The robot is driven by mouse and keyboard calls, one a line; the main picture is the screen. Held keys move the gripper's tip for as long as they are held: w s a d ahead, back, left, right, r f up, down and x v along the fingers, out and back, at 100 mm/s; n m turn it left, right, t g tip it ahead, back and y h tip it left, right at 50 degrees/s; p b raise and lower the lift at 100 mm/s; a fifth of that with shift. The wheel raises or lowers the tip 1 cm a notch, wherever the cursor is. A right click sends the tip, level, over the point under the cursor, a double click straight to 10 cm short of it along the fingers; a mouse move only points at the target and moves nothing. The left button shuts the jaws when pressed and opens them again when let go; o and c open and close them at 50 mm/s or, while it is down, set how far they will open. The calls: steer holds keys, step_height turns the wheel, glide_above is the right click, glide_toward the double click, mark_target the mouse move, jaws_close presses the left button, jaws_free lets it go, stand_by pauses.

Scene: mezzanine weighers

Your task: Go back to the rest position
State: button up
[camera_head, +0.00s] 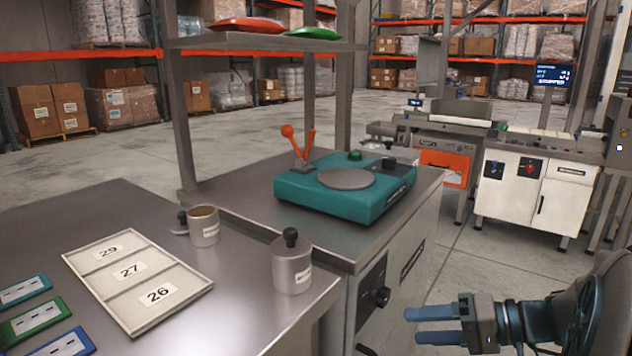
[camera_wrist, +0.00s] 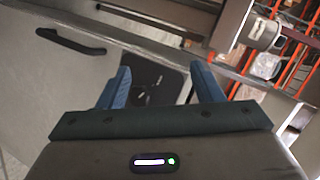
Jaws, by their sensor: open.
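My gripper (camera_head: 432,325) is at the lower right of the head view, with its two blue fingers pointing left. It is open and I see nothing between the fingers. It is apart from the steel bench, to the right of the bench's front panel. In the wrist view my gripper (camera_wrist: 160,85) shows its blue fingers spread, facing a grey panel with a dark handle (camera_wrist: 70,42). No object is held.
A teal weigher (camera_head: 350,185) with a round plate stands on the steel bench. Two metal pots (camera_head: 292,264) (camera_head: 204,228) and a numbered tray (camera_head: 138,276) are on the left table. A white cabinet (camera_head: 532,190) stands at right. Open floor (camera_head: 460,265) lies between.

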steer(key=s+a+r+g+h+p, duration=0.6)
steer(key=r+p, duration=0.3)
steer(key=p, duration=0.5)
step_height(320, 180, up, 14)
steer(key=s+d+t+h+p, duration=0.2)
steer(key=h+p, duration=0.5)
steer(key=p, duration=0.7)
steer(key=shift+s+d+r+t+p, duration=0.2)
steer(key=shift+s+t+p, duration=0.2)
steer(key=shift+t, duration=0.5)
